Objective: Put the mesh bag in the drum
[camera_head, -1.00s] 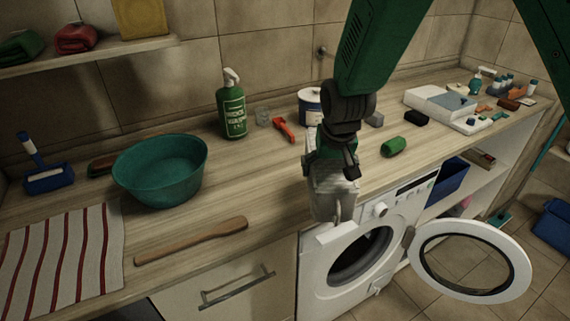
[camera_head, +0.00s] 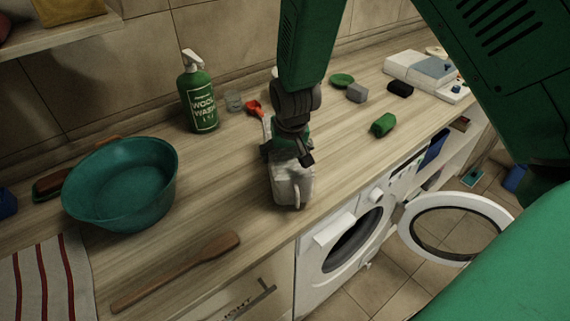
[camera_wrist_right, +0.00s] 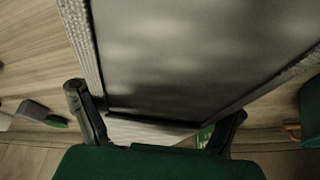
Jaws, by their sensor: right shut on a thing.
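The mesh bag (camera_head: 290,186) is a pale grey, see-through pouch hanging below my right gripper (camera_head: 288,150), over the counter near its front edge. In the right wrist view the bag (camera_wrist_right: 200,50) shows large and close, a grey panel with light woven edges, between the fingers of my right gripper (camera_wrist_right: 155,122), which is shut on it. The drum (camera_head: 352,243) is the dark round opening of the white washing machine (camera_head: 322,275) under the counter, lower right of the bag. Its round door (camera_head: 455,228) stands open to the right. My left gripper is out of view.
A teal basin (camera_head: 122,185), wooden paddle (camera_head: 178,270) and striped cloth (camera_head: 45,285) lie left on the counter. A green spray bottle (camera_head: 198,95) and red-orange tool (camera_head: 254,108) stand behind. A green block (camera_head: 383,124) lies right of the bag.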

